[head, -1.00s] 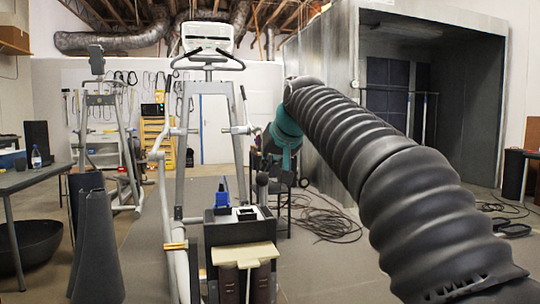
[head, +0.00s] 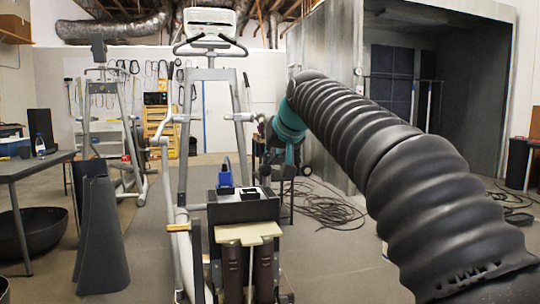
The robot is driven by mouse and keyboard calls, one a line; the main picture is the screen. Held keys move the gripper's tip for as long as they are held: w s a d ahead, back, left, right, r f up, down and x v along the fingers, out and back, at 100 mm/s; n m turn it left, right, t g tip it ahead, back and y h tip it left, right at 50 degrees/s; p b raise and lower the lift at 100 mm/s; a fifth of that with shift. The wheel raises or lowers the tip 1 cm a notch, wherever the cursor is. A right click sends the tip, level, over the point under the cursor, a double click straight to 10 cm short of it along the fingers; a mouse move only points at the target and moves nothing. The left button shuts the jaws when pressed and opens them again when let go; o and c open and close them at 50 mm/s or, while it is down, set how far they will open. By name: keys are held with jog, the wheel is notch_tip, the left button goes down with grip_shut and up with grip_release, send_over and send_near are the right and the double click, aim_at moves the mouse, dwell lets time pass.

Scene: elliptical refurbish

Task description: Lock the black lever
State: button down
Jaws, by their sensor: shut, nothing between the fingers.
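An elliptical machine (head: 182,150) stands left of centre, with a white console on top and a dark box (head: 245,209) low at its near end. A blue part (head: 225,178) and a small black and white part (head: 250,192) sit on top of the box. I cannot single out the black lever with certainty. My dark arm reaches from the lower right to a teal joint. My gripper (head: 264,172) is small and dark beyond it, shut and empty, close to the right rear of the box. I cannot tell whether it touches anything.
A second exercise machine (head: 93,115) and a tall dark stand (head: 100,238) are at the left, beside a table (head: 30,170) with a bottle. Loose cables (head: 330,209) lie on the floor at the right. A large grey booth (head: 330,40) stands behind my arm.

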jog(key=shift+f, duration=0.1)
jog(key=w+r+p+v, duration=0.1)
jog(key=p+v, duration=0.3)
jog(key=v, duration=0.9)
jog(key=shift+w+a+r, duration=0.15)
jog(key=shift+w+r, duration=0.25)
jog(key=shift+r, duration=0.25)
